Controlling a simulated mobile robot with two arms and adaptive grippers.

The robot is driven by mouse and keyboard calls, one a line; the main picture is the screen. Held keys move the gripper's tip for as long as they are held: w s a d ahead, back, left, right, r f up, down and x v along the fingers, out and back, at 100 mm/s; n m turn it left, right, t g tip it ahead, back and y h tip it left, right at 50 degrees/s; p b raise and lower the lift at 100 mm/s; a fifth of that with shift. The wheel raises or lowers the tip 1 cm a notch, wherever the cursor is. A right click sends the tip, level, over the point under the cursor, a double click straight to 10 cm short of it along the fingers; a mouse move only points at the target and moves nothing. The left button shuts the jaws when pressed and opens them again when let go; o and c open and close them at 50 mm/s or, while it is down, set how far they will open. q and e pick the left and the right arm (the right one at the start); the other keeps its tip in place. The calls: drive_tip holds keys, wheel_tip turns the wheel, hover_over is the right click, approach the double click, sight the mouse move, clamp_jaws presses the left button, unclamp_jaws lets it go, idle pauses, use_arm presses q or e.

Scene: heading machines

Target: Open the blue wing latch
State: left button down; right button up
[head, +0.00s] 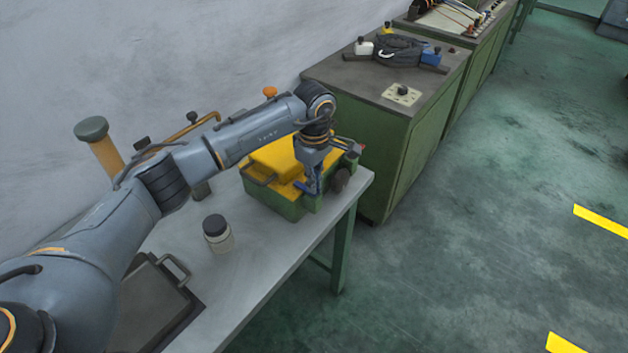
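A green box with a yellow top (275,160) sits at the far right end of the grey table. A small blue part (305,187), which looks like the blue wing latch, shows on the near side of the box, just under my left gripper. My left gripper (314,184) points down at the right part of the box, close to or touching the blue part. Its fingers are small and overlap the blue part, so I cannot tell whether they are open or shut. My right gripper is not in view.
A jar with a dark lid (218,234) stands on the table (262,262) in front of the box. A dark handled tray or case (150,305) lies at the near left. A green cabinet (385,135) stands beyond the table. Open floor lies at the right.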

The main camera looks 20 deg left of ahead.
use_arm(q)
drive_tip(key=n+b, duration=0.3)
drive_tip(key=shift+f, duration=0.2)
drive_tip(key=n+b, duration=0.3)
drive_tip(key=n, duration=0.2)
drive_tip(key=n+b, duration=0.2)
drive_tip(key=n, duration=0.3)
drive_tip(key=shift+r, duration=0.1)
drive_tip(key=shift+n+b, duration=0.95)
drive_tip(key=shift+n, duration=1.45)
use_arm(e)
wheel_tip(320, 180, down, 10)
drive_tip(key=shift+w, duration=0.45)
